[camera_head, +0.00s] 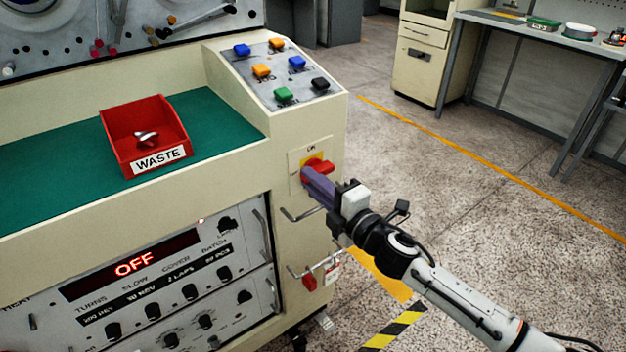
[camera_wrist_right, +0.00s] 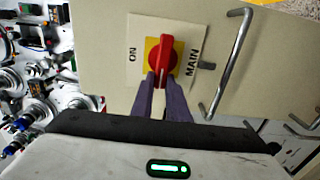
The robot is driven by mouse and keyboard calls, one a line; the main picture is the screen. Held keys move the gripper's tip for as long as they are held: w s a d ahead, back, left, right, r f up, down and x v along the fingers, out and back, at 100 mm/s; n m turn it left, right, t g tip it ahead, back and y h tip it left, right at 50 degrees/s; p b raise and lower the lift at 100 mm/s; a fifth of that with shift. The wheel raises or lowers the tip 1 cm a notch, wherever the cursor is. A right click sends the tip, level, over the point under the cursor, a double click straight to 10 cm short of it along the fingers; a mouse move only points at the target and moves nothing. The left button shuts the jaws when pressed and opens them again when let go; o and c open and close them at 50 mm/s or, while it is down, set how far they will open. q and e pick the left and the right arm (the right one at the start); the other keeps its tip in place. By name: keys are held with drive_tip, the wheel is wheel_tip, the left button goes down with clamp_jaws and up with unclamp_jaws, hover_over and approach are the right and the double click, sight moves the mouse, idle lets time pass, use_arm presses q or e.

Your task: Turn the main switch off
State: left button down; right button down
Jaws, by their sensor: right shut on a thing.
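The main switch is a red handle (camera_head: 320,166) on a yellow square, set in a pale plate on the side of the cream machine. It also shows in the right wrist view (camera_wrist_right: 163,50), between the words ON and MAIN. There the handle stands upright in the picture, crosswise to the line from ON to MAIN. My right gripper (camera_head: 309,180) is at the switch, its purple fingers (camera_wrist_right: 163,83) shut on the handle's near end. The machine's display (camera_head: 135,264) reads OFF in red. My left gripper is not in view.
Metal bar handles (camera_head: 301,214) stick out below the switch. A red tag or padlock (camera_head: 309,282) hangs lower down. A red WASTE bin (camera_head: 147,133) stands on the green worktop, and a sloped button panel (camera_head: 281,73) is above the switch. The floor to the right is open.

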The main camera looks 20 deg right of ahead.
idle(0.3)
drive_tip(key=shift+f, duration=0.1)
drive_tip(key=c, duration=1.7)
unclamp_jaws()
drive_tip(key=v, duration=1)
drive_tip(key=shift+s, duration=0.2)
